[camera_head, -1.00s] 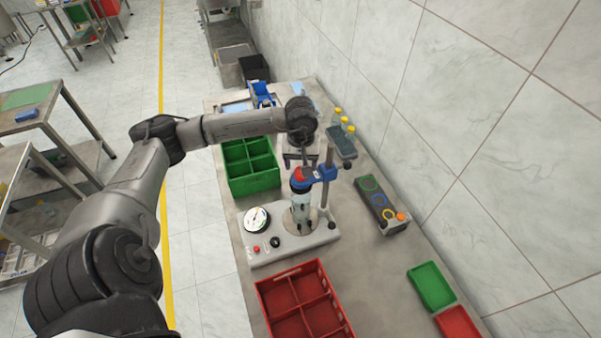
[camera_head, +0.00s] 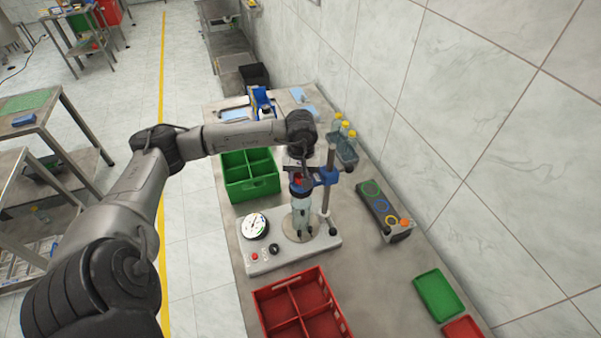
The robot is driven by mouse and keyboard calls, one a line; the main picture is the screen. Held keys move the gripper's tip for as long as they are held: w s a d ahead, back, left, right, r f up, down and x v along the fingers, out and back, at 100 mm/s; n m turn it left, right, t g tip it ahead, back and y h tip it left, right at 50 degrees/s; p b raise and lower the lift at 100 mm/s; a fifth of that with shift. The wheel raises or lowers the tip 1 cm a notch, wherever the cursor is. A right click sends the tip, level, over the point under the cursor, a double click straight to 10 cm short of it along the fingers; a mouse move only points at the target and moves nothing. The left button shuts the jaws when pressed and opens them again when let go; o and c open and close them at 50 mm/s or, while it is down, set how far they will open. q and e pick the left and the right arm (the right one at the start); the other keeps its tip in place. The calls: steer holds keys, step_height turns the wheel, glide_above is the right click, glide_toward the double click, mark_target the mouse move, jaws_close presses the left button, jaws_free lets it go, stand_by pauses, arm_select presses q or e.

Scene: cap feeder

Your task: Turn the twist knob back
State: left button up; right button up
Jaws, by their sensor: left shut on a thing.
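The twist knob (camera_head: 297,181) is the red piece at the top of the clamp stand, partly hidden by my gripper. My left gripper (camera_head: 298,174) comes down on it from above and is shut on it. Below it, a clear bottle-like cylinder (camera_head: 301,216) stands upright on the round plate of the pale base (camera_head: 290,257). A blue clamp (camera_head: 327,176) joins the top to a metal post (camera_head: 329,190). The fingertips are small and partly covered by the wrist. My right gripper is not in view.
The base carries a round dial (camera_head: 254,226), a red button (camera_head: 254,257) and a black knob (camera_head: 275,249). A green crate (camera_head: 252,188) stands behind, a red crate (camera_head: 310,307) in front. A panel with coloured rings (camera_head: 381,208) and a green tray (camera_head: 439,296) lie right.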

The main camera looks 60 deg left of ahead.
arm_select(q)
steer(key=shift+c, duration=1.3)
steer(key=n, duration=0.4)
steer(key=shift+n, duration=0.4)
steer(key=n, duration=0.5)
steer(key=shift+b, duration=0.35)
steer(key=o, duration=0.8)
steer(key=shift+o, duration=0.2)
